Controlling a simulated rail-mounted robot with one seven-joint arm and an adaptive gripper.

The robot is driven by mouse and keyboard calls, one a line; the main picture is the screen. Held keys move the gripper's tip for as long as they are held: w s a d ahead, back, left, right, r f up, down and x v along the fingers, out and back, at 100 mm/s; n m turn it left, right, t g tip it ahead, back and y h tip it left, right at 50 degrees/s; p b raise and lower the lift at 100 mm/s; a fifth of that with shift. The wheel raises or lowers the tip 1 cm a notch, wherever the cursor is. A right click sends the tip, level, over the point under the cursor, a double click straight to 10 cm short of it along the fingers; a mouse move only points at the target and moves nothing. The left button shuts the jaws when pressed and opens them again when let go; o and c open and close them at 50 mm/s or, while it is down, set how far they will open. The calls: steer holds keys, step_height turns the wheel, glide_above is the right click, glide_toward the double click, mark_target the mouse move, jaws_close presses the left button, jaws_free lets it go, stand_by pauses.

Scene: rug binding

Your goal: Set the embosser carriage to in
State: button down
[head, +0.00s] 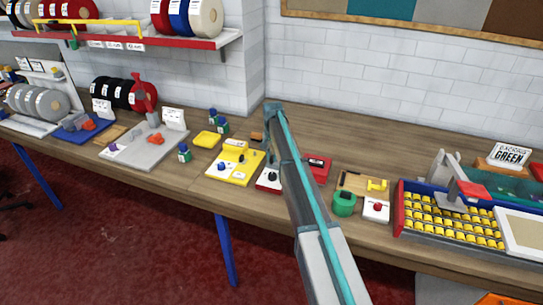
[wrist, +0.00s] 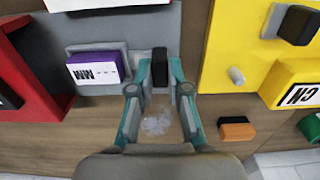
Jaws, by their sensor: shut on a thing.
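My gripper (wrist: 160,76) is shut on an upright black knob (wrist: 160,58) in the wrist view. The knob stands at the edge of a grey plate (wrist: 135,28), and I take it to be the embosser carriage's handle. A block with a purple and white label reading MM (wrist: 95,68) sits in a grey holder to the left of the knob. In the head view my gripper (head: 272,122) is at the far end of my arm, between the yellow panel and the red parts. My arm hides the knob and most of the grey plate there.
A yellow panel (wrist: 225,60) with knobs lies right of the plate in the wrist view, and a red frame (wrist: 48,98) lies left. An orange and black block (wrist: 236,128) lies close by. In the head view a tray of yellow pieces (head: 450,222) is at right.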

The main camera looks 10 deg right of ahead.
steer(key=s+d, duration=0.1)
steer(key=d, duration=0.1)
steer(key=s+d+b, duration=0.1)
steer(key=d, duration=0.1)
steer(key=s+d, duration=0.1)
steer(key=d, duration=0.1)
steer(key=shift+s, duration=0.25)
steer(key=c, duration=1.1)
jaws_free()
steer(key=shift+w+a, duration=0.1)
steer(key=shift+r, duration=0.15)
step_height(320, 180, up, 12)
steer(key=shift+f, duration=0.1)
steer(key=shift+o, duration=0.2)
